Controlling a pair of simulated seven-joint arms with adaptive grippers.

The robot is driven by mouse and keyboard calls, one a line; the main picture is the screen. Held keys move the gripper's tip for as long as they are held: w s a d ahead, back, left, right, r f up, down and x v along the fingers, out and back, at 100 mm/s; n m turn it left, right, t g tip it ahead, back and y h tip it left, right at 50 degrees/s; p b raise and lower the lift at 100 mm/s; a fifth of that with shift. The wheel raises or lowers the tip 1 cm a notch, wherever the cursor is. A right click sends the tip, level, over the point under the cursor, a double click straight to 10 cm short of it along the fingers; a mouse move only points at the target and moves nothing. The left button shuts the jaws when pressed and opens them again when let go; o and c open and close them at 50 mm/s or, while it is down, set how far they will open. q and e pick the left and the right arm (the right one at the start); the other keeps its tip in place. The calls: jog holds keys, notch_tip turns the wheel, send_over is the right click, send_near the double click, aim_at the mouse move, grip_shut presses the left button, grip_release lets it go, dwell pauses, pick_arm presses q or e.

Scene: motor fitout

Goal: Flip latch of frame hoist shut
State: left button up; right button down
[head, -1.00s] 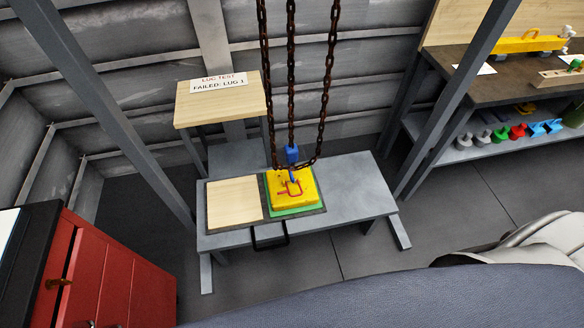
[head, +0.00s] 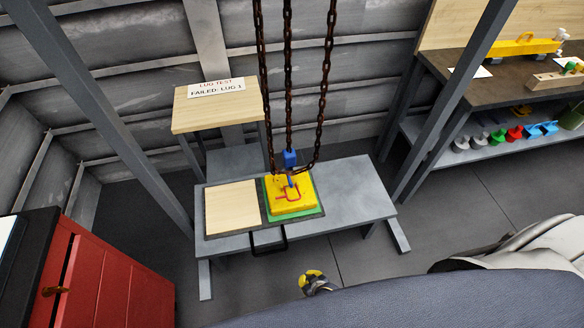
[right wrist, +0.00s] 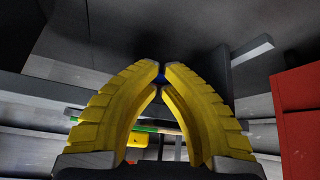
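The hoist's rusty chains (head: 288,80) hang over the grey bench. At their lower end is a blue hook piece (head: 290,157), just above a yellow block (head: 301,205) with a red bent bar (head: 292,190) on top. The block sits on a green pad (head: 296,216). The hoist's latch is too small to make out or tell open from shut. My right gripper (head: 315,281) is in front of the bench, well apart from the hoist. My left gripper is not in view.
The grey bench (head: 350,202) also carries a wooden panel (head: 232,207). A small stand with a "LUG TEST FAILED: LUG 1" sign (head: 216,87) is behind. A red cabinet (head: 115,280) is at left, a workbench (head: 480,90) at right. Floor before the bench is clear.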

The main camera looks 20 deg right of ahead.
jog(key=w+a+r+m+t, duration=0.15)
jog(key=w+r+t, duration=0.25)
jog(key=w+r, duration=1.3)
jog(key=w+d+r+m+t+h, duration=0.1)
jog(key=w+d+r+t, duration=0.1)
jog(key=r, duration=0.9)
jog(key=w+d+r+m+t+h, duration=0.1)
jog(key=w+r, duration=0.4)
jog(key=r, duration=0.7)
jog(key=shift+d+t, duration=0.4)
jog(key=shift+t, duration=0.3)
jog(key=shift+w+f+m, duration=0.1)
jog(key=shift+m, duration=0.15)
